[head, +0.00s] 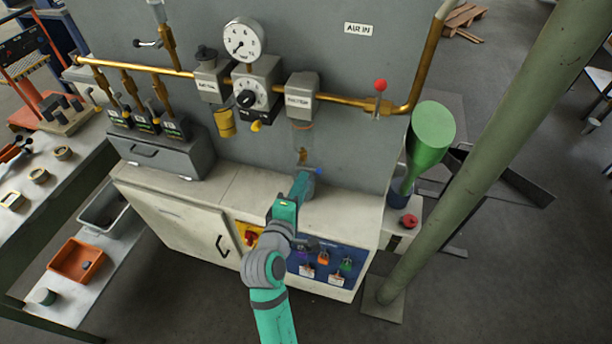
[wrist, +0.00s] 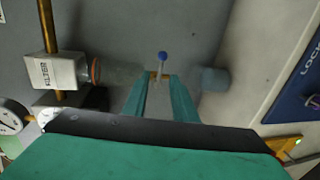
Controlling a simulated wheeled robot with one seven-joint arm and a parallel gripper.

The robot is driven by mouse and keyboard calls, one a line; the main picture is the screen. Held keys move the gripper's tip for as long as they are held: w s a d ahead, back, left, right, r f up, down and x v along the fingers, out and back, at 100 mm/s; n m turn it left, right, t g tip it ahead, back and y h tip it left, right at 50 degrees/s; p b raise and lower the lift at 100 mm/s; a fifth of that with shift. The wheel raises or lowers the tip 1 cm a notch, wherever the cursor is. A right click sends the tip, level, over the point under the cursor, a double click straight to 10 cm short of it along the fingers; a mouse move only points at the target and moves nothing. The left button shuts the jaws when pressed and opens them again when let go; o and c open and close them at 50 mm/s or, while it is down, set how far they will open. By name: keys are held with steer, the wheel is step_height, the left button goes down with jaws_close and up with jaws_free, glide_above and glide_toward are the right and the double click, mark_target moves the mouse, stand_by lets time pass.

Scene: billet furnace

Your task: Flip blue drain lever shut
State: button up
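The blue drain lever (wrist: 162,57) has a round blue knob on a thin pale stem, joined to a small brass valve under the filter bowl. In the wrist view its stem stands out between and just past my gripper's fingertips (wrist: 161,78). The fingers are apart, with a gap on both sides of the brass; I cannot tell whether either touches it. In the head view the blue knob (head: 319,171) shows just right of my gripper (head: 303,178), which partly hides the valve. The filter (head: 301,96) with its clear bowl (head: 303,135) is above.
A bluish cylinder (wrist: 214,80) stands below the valve. The grey panel (wrist: 205,25) is close behind. A brass pipe (head: 345,103) with a red-knobbed valve (head: 380,86) runs at upper right. The white cabinet top (head: 345,205) is clear on the right.

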steer(key=shift+v, duration=1.3)
steer(key=shift+f, duration=0.1)
steer(key=s+a+f+m+y, duration=0.1)
steer(key=s+f+m+y, duration=0.1)
steer(key=s+f, duration=0.5)
steer(key=s+f+m+y, duration=0.25)
steer(key=s+f, duration=0.25)
steer(key=s, duration=0.5)
steer(key=s+d+r+m, duration=0.1)
steer(key=s+m, duration=0.4)
steer(key=s, duration=0.4)
steer(key=s+d+r+m, duration=0.1)
steer(key=s+m, duration=0.4)
steer(key=s, duration=0.5)
steer(key=shift+s+r, duration=0.25)
steer(key=shift+r, duration=0.05)
